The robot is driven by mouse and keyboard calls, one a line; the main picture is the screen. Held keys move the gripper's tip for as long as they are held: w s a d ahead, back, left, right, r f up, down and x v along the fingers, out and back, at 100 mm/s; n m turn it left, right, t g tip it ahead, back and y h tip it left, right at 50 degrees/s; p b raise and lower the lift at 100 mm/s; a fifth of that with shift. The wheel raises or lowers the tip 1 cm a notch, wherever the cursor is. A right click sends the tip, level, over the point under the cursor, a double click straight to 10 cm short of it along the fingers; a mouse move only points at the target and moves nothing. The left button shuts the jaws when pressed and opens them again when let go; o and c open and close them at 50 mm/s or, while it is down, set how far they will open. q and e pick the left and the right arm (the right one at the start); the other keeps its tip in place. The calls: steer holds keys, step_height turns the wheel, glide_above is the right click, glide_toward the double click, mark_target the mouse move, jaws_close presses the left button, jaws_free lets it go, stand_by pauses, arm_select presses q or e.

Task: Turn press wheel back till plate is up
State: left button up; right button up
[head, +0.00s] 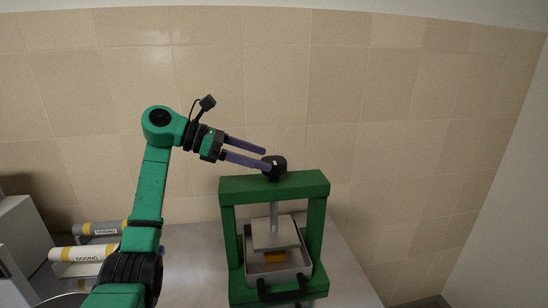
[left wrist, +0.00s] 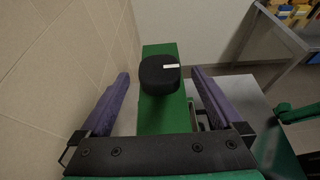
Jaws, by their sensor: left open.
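The press has a green frame (head: 273,187) and stands on the table. Its black wheel (head: 278,167) sits on top of the frame; in the left wrist view the wheel (left wrist: 160,75) carries a white mark. A grey plate (head: 274,234) hangs on a rod inside the frame, above a tray (head: 290,270) with an orange block (head: 275,257) in it. A gap shows between plate and block. My left gripper (head: 266,159) is open at the wheel's left; in the left wrist view its purple fingers (left wrist: 160,83) lie either side of the wheel, apart from it. My right gripper is not seen.
Cylinders labelled "DOSING" (head: 82,254) lie at the left of the table near a grey box (head: 18,235). A tiled wall stands close behind the press. The table (head: 345,270) is clear right of the press. The left wrist view shows another table (left wrist: 275,30) farther off.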

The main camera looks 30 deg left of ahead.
mark_target(272, 161)
arm_select(q)
steer(key=x, duration=0.3)
steer(key=shift+w+p, duration=0.35)
steer(key=shift+w, duration=0.05)
steer(key=shift+w+d+f, duration=0.15)
steer(key=shift+d+f, duration=0.05)
steer(key=shift+d, duration=0.4)
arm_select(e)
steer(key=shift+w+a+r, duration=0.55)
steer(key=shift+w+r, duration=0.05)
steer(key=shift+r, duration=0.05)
